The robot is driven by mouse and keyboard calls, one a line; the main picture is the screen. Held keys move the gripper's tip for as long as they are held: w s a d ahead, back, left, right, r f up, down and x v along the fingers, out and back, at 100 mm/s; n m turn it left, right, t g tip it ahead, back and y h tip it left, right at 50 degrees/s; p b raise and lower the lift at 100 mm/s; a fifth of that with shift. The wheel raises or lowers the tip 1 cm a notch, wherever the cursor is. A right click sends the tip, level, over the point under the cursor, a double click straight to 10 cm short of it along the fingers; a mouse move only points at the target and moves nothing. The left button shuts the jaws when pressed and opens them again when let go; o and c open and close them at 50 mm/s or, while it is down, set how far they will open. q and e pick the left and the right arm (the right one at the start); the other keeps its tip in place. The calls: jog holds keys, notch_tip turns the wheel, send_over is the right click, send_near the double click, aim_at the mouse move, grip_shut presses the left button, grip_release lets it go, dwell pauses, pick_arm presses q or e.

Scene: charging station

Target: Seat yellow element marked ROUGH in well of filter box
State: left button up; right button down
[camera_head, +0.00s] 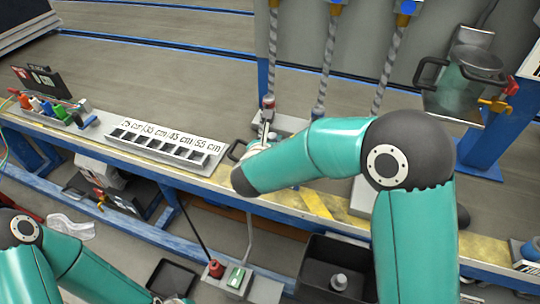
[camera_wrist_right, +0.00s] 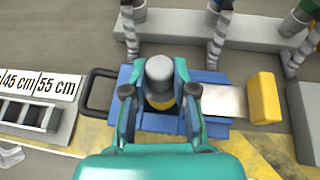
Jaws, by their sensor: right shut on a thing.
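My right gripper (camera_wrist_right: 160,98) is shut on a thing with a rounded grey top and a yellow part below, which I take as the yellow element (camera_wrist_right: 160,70). The word ROUGH cannot be read. The element stands between the fingers, over or in the dark opening of the blue filter box (camera_wrist_right: 216,78); how deep it sits cannot be told. The box has a black handle on its left. In the head view the right arm hides most of the box and the gripper.
A white rack labelled with lengths in cm (camera_head: 165,140) lies left of the box. A yellow block (camera_wrist_right: 264,98) on a pale plate juts to its right. Twisted cables (camera_head: 327,65) hang behind. A black bin (camera_head: 325,265) stands below the bench's front edge.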

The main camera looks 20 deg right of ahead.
notch_tip(320, 180, down, 4)
jog(key=shift+f+b, duration=0.2)
jog(key=shift+b, duration=0.5)
jog(key=shift+r, duration=0.1)
jog(key=c, duration=1.4)
grip_release()
jog(key=shift+f, duration=0.2)
jog(key=o, duration=0.5)
jog(key=shift+r, duration=0.2)
jog(key=shift+s+a+r, duration=0.1)
jog(key=shift+s, duration=0.05)
jog(key=p+v, duration=0.2)
jog(key=v, duration=0.9)
jog(key=shift+s+a+r, duration=0.1)
jog(key=shift+s+r, duration=0.05)
jog(key=shift+s, duration=0.1)
